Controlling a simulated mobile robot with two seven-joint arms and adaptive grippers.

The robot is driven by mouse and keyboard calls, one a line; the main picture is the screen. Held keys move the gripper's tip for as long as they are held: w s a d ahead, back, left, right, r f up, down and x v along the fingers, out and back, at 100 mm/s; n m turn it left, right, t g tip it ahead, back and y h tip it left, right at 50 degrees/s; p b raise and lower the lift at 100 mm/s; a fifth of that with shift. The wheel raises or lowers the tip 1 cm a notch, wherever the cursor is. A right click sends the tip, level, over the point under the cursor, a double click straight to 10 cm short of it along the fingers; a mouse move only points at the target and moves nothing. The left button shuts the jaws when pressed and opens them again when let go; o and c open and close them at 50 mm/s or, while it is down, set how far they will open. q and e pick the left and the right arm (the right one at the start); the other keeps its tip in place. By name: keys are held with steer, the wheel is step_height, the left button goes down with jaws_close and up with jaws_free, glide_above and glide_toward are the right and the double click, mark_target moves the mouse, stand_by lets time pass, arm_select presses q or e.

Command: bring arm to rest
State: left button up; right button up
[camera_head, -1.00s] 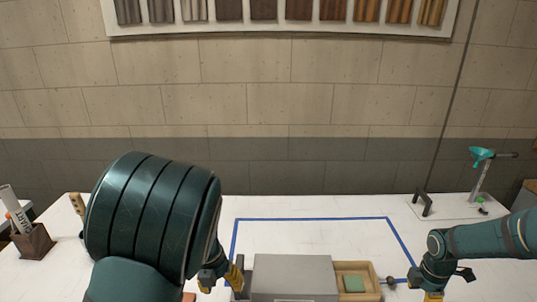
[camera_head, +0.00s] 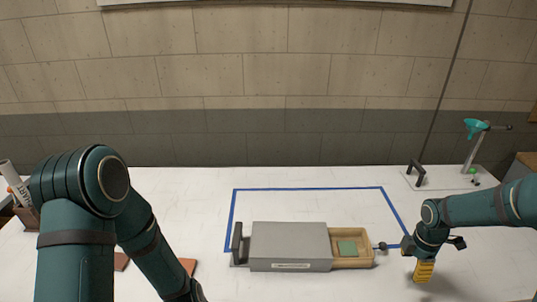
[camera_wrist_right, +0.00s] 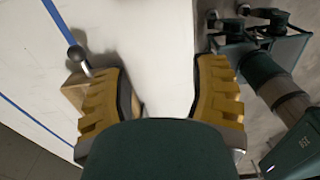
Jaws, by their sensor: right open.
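My right arm comes in from the right edge in the head view, and its yellow-fingered gripper (camera_head: 423,272) points down over the white table, right of the drawer box. In the right wrist view the two yellow fingers stand apart with nothing between them (camera_wrist_right: 160,75), so it is open and empty. My left arm (camera_head: 150,240) rises at the lower left and bends down toward the bottom edge. Its fingers are out of the picture.
A grey box (camera_head: 290,245) stands near the front of the blue-taped area (camera_head: 310,188), its wooden drawer (camera_head: 365,262) pulled out to the right with a green piece (camera_head: 347,248) inside. A stand with a teal top (camera_head: 476,127) is at back right. The taped area's rear is clear.

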steer(key=a+f+m+y, duration=0.1)
steer(key=a+f+m, duration=0.1)
steer(key=a, duration=0.3)
steer(key=s+a+f+m+y, duration=0.1)
steer(key=a+f+m, duration=0.1)
steer(key=a, duration=0.3)
steer(key=a+f+m+t, duration=0.1)
steer(key=a+f+m, duration=0.1)
steer(key=a, duration=0.3)
steer(key=shift+s+a+f+y, duration=0.15)
steer(key=shift+s+f+y, duration=0.1)
steer(key=shift+f+y, duration=0.15)
steer(key=s+a+f+m+t+y, duration=0.1)
steer(key=s+a+f+m, duration=0.1)
steer(key=s+a+m, duration=0.45)
steer(key=s+a+f+m, duration=0.3)
steer(key=s+a+m, duration=0.2)
steer(key=a+m, duration=0.25)
arm_select(q)
steer(key=s+d+f+m+t+h+b, duration=0.1)
steer(key=d+f+m+b, duration=0.3)
steer(key=f+m+b, duration=0.4)
steer(key=shift+s+f+t+h+b, duration=0.3)
steer(key=shift+s+f+h, duration=0.1)
steer(key=shift+s, duration=0.3)
arm_select(e)
step_height(320, 180, down, 9)
steer(key=shift+w+a, duration=0.2)
steer(key=shift+a, duration=0.05)
steer(key=shift+n, duration=0.3)
